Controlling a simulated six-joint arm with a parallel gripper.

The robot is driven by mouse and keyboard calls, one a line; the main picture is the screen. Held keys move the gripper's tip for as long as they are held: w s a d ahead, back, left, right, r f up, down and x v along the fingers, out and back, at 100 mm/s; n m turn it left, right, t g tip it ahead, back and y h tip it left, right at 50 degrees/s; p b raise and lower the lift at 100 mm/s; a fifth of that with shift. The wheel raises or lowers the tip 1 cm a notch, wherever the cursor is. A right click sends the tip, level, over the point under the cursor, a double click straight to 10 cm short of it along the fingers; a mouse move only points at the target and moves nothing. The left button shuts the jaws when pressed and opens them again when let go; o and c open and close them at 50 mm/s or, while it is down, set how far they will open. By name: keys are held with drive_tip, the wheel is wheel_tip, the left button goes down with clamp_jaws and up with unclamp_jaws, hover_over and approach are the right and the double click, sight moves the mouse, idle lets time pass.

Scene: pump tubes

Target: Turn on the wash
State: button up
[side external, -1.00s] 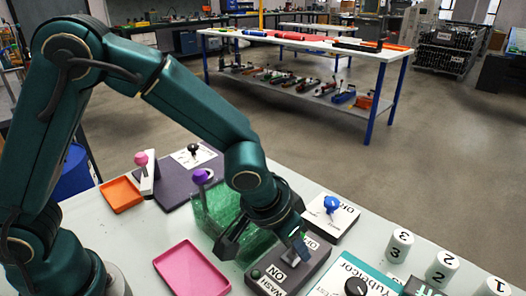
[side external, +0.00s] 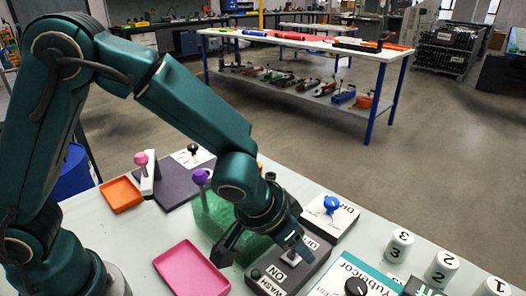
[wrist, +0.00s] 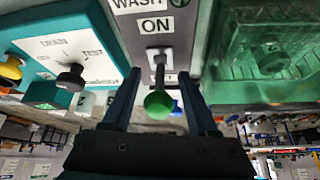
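The wash box (side external: 313,269) is a dark grey block with "WASH" and "ON" labels, on the pale table below my gripper. In the wrist view, the "ON" label (wrist: 155,25) sits above a switch lever with a green round knob (wrist: 158,104). My gripper (wrist: 158,78) is open, one finger on each side of the lever, with gaps visible on both sides of the knob. In the side view my gripper (side external: 268,247) reaches down over the box and partly covers it. The lever's exact tilt is hard to tell.
A green transparent tub (side external: 208,219) stands beside the wash box. A box with a blue knob (side external: 331,204) is behind it. A teal-and-white panel (side external: 345,270) with a black dial is at the right, near numbered white cylinders (side external: 441,267). A pink tray (side external: 190,270) lies in front left.

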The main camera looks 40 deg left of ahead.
drive_tip(key=shift+s, duration=0.1)
drive_tip(key=shift+v, duration=2.55)
